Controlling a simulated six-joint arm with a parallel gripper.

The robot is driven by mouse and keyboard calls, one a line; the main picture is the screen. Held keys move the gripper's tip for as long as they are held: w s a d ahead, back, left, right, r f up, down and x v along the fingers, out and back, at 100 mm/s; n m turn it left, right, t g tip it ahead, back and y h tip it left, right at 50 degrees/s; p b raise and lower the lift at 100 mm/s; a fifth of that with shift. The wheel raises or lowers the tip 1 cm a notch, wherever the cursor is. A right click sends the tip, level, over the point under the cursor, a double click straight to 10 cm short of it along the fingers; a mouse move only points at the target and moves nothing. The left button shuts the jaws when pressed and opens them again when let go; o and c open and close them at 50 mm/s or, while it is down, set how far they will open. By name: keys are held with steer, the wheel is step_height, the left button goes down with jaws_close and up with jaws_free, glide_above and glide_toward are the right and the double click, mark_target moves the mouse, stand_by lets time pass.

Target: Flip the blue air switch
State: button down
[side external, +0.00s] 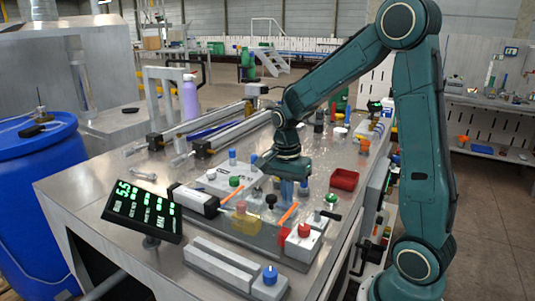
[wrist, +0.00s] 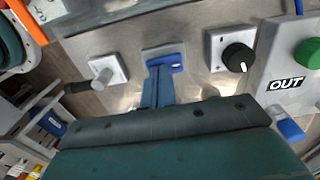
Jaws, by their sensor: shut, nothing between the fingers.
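A blue switch on a light grey plate (wrist: 165,50) lies on the metal panel, near the upper middle of the wrist view. My gripper (wrist: 158,72) is shut and empty. Its narrow blue fingers point at the switch and overlap its near side in the wrist view; I cannot tell whether they touch it. In the side view my gripper (side external: 287,199) points down close above the worktop, and the switch there is hidden or too small to tell from the blue fingers.

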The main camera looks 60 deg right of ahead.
steer(key=shift+r, duration=0.2)
step_height(320, 180, up, 14)
steer(key=w, duration=0.1)
steer(key=shift+w+f, duration=0.2)
steer(key=shift+w, duration=0.15)
stand_by(0.4)
